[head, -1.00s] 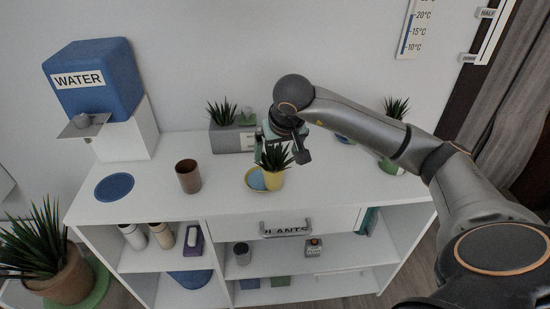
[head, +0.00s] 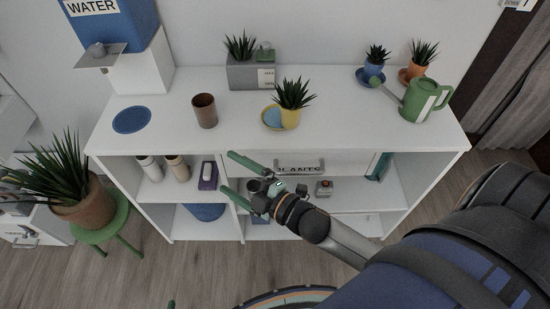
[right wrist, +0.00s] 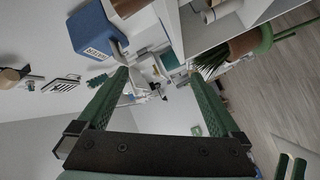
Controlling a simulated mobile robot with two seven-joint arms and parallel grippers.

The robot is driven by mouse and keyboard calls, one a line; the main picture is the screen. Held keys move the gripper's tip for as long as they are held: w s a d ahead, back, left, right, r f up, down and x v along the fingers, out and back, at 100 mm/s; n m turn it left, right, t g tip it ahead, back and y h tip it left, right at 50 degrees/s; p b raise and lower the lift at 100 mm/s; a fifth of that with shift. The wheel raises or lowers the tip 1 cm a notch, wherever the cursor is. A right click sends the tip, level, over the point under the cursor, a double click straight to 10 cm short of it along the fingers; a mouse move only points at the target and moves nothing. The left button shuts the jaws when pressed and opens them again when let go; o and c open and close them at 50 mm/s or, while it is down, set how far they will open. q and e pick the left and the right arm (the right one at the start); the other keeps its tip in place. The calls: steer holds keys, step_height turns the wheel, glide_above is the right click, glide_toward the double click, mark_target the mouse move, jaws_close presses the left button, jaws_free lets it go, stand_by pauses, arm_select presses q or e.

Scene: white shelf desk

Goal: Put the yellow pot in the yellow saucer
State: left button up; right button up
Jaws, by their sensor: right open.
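The yellow pot (head: 291,119) holds a spiky green plant and stands upright on the white top, in the head view. The yellow saucer (head: 265,124) is at its left, with a round blue thing (head: 272,117) lying in it. The pot overlaps the saucer's right side; I cannot tell whether it rests on the rim or stands beside it. My right gripper (head: 228,172) is open and empty, in front of the shelf's lower front and clear of the pot. Its spread green fingers (right wrist: 158,74) show in the right wrist view, with nothing between them. My left gripper is not clearly seen.
On the top are a brown cup (head: 204,111), a blue disc (head: 132,120), a grey planter box (head: 245,76), a green watering can (head: 421,101), a blue pot (head: 374,68) and an orange pot (head: 420,68). The water dispenser (head: 125,45) is at left. Front-centre top is clear.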

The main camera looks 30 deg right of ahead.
steer(key=s+d+f+m+g+h, duration=0.2)
steer(key=s+f+m+g, duration=0.4)
steer(key=s+f+m, duration=0.7)
step_height(320, 180, down, 3)
steer(key=shift+s+f+m+g+h, duration=0.1)
steer(key=shift+s+m+g+h, duration=0.25)
steer(key=shift+h, duration=0.55)
steer(key=shift+w+d, duration=0.1)
step_height(320, 180, up, 6)
steer(key=p, duration=0.7)
steer(key=shift+s+d, duration=0.25)
steer(key=shift+d, duration=0.2)
